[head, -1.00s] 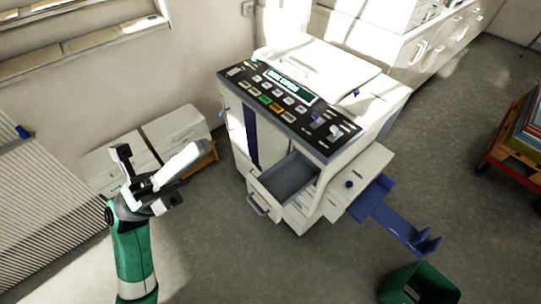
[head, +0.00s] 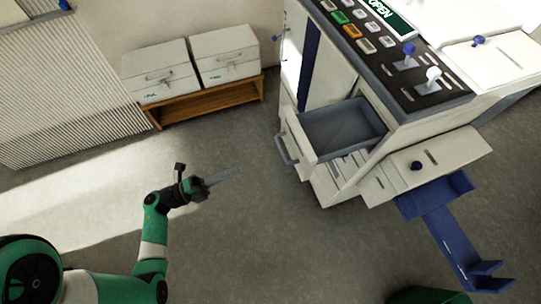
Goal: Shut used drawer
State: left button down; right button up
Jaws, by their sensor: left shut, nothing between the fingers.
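The used drawer (head: 308,140) is pulled out of the front of a large white copier-like machine (head: 452,150). Its grey inside is open and looks empty, and a grey handle (head: 285,150) sits on its white front. My left gripper (head: 222,178) is to the left of the drawer, over the floor, apart from the handle. It is shut and holds nothing. My right gripper is not in view.
Two white boxes (head: 160,72) stand on a wooden rack (head: 212,103) by the wall. A blue tray (head: 450,232) sticks out low from the machine's right side. Grey floor lies clear between my gripper and the machine.

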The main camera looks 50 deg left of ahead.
pick_arm(q)
jog(key=b+x, duration=0.3)
jog(key=x, duration=0.9)
jog(key=shift+w+d, duration=0.1)
jog(key=shift+w, duration=0.15)
